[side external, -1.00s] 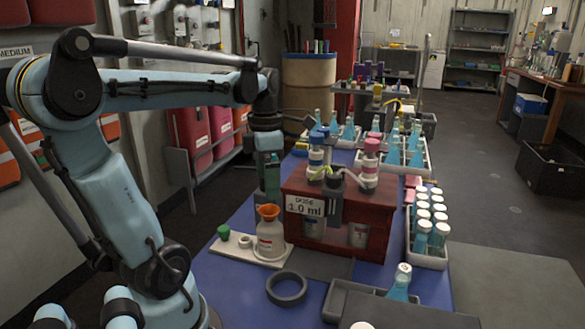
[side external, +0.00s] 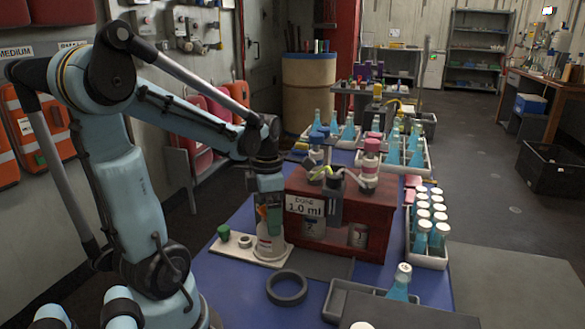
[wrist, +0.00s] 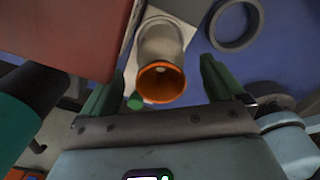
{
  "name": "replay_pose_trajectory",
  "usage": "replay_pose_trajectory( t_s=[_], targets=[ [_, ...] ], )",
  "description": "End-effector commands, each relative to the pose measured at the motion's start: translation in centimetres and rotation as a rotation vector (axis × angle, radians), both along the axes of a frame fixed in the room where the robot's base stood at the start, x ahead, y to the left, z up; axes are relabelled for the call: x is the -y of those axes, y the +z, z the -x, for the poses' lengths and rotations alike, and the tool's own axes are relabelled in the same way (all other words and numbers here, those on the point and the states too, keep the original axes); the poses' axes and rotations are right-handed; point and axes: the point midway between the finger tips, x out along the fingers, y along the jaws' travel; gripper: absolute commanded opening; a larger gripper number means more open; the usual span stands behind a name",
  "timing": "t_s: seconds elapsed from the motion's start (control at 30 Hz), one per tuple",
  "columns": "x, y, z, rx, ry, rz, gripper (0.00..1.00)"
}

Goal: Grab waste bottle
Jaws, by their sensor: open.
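The waste bottle, a pale bottle (side external: 268,250) with an orange funnel in its mouth, stands upright on a white board (side external: 232,247) at the left of the dosing box. My gripper (side external: 271,230) points down over the bottle and hides its top in the side view. In the wrist view the bottle (wrist: 160,42) and its orange funnel (wrist: 161,84) lie between the two green fingers of my gripper (wrist: 162,68). The fingers are open, with gaps visible on both sides; I see no contact.
The red-brown dosing box (side external: 345,225) stands close to the right of my gripper. A green cap (side external: 223,232) and a small white ring (side external: 245,241) sit on the board's left part. A dark ring (side external: 287,288) lies on the blue table in front. Racks of blue bottles stand farther right.

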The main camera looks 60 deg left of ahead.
Motion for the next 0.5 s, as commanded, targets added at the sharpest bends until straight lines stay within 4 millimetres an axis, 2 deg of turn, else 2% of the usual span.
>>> replay_pose_trajectory(
  t_s=[0.3, 0.5],
  targets=[
    [0.1, -3.5, -0.1, 0.0, 0.0, -0.002, 0.95],
    [0.1, -4.2, 0.0, 0.002, 0.001, -0.003, 0.95]
  ],
)
